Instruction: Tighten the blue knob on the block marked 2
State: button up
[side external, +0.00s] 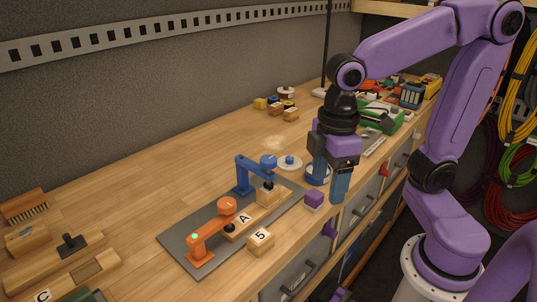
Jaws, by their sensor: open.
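No block marked 2 can be made out. An orange clamp (203,248) with an orange knob (227,204) stands nearer on the plate, beside a piece marked A (243,219). My gripper (329,191) is open, pointing down to the right of the blue clamp, apart from it. Nothing shows between its fingers.
A purple cube (314,199) lies close by the fingers. A block marked 5 (260,239) lies at the plate's edge. A white disc with a blue top (290,161) is behind the blue clamp. A brush (25,207) and wooden pieces lie left. The bench's left middle is clear.

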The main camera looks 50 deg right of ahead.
jog(key=w+r+m, duration=0.1)
jog(key=w+r, duration=0.7)
jog(key=w, duration=0.3)
jog(key=m, duration=0.2)
send_near(269, 159)
notch_tip(269, 159, down, 9)
jog(key=shift+w+a+r, duration=0.1)
jog(key=shift+w+r, duration=0.1)
jog(key=c, duration=1.1)
